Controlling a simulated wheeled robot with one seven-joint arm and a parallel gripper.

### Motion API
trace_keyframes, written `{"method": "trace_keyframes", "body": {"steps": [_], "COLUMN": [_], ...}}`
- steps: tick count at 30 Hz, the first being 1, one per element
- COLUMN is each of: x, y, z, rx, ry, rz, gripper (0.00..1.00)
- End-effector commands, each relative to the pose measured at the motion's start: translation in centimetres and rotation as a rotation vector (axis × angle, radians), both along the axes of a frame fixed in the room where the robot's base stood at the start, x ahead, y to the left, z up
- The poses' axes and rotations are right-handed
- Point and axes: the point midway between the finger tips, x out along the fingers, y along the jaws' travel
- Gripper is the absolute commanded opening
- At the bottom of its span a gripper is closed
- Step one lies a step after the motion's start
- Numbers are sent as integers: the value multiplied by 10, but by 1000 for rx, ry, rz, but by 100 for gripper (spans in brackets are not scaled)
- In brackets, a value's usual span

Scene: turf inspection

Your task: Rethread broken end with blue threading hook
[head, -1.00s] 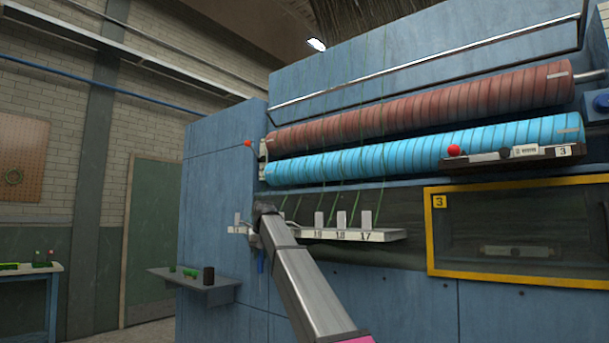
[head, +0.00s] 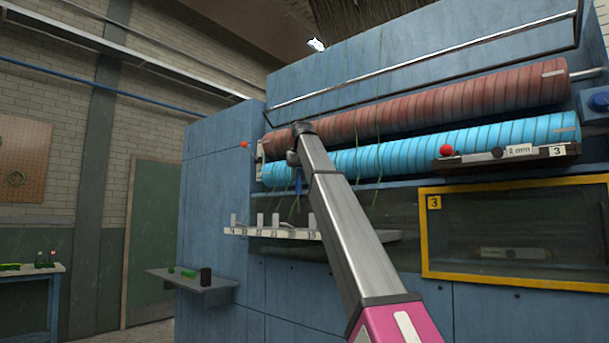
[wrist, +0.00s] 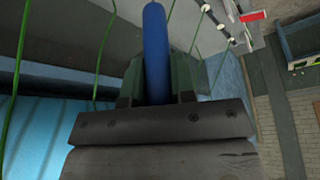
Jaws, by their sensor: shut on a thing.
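My gripper (head: 297,165) is up at the left part of the rollers, in front of the red-brown roller (head: 430,108) and the cyan roller (head: 400,150). In the head view a bit of the hook (head: 298,183) shows below the wrist. Green yarns (wrist: 103,55) hang on both sides of the gripper in the wrist view. I cannot tell which yarn is the broken end, or whether the hook touches any yarn.
A white numbered guide rail (head: 270,232) with upright tabs runs below the rollers. A small shelf (head: 205,283) with green pieces and a dark cylinder is at lower left. A red-knobbed bar (head: 510,155) and a yellow-framed window (head: 424,240) are at right.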

Motion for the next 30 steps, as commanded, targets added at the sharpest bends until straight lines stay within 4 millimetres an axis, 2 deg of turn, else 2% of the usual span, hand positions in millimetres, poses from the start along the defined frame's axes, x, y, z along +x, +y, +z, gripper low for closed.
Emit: {"method": "trace_keyframes", "body": {"steps": [3,17,30], "x": [-1,-2,-3], "y": [-7,-8,-8], "z": [7,8,-20], "rx": [1,0,0], "ry": [-1,-1,0], "rz": [-2,-3,-3], "gripper": [1,1,1]}}
